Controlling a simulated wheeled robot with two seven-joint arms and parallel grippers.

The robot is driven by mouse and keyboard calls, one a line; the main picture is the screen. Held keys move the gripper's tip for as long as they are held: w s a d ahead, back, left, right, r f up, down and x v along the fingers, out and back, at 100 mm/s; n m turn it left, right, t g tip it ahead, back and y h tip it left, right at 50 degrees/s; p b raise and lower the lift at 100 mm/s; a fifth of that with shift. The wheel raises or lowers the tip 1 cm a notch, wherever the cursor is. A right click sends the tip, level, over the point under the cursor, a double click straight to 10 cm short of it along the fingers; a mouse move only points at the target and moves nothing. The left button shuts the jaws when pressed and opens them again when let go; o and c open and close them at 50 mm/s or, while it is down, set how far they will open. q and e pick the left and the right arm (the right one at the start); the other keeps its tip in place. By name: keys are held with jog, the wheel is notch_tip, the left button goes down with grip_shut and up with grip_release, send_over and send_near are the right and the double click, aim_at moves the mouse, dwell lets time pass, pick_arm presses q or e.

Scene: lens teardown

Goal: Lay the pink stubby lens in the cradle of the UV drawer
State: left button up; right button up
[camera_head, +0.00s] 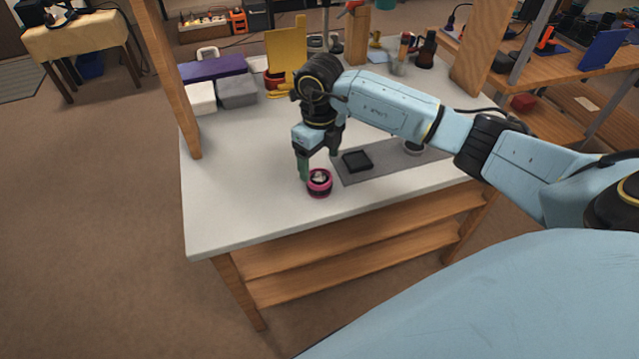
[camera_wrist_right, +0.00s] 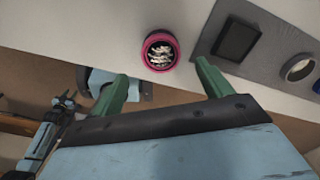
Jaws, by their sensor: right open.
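The pink stubby lens (camera_head: 319,184) stands upright on the white table near its front edge, just left of a grey mat. It also shows in the right wrist view (camera_wrist_right: 147,58), with a pale patterned inside. My right gripper (camera_head: 316,166) is open and empty close to the lens. In the right wrist view its green fingertips (camera_wrist_right: 161,73) are spread either side of the lens, which lies just past them. I cannot make out which thing is the UV drawer or see its cradle. My left gripper is not in view.
The grey mat (camera_head: 378,172) holds a black square tray (camera_head: 357,161) and a round ring-like part (camera_head: 412,147). A purple box (camera_head: 212,69), a grey box (camera_head: 238,90) and a yellow panel (camera_head: 287,50) stand at the back. A wooden post (camera_head: 170,80) rises at the left edge.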

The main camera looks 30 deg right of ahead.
aim_at(320, 177)
notch_tip(320, 177, down, 6)
jog(key=shift+d+f+b, duration=0.1)
jog(key=shift+f+b, duration=0.15)
jog(key=shift+b, duration=0.1)
jog(key=shift+w+f, duration=0.1)
jog(key=shift+f, duration=0.2)
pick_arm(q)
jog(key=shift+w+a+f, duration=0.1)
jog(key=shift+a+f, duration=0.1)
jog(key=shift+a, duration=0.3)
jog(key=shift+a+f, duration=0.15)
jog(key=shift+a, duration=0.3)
pick_arm(e)
jog(key=shift+c, duration=0.5)
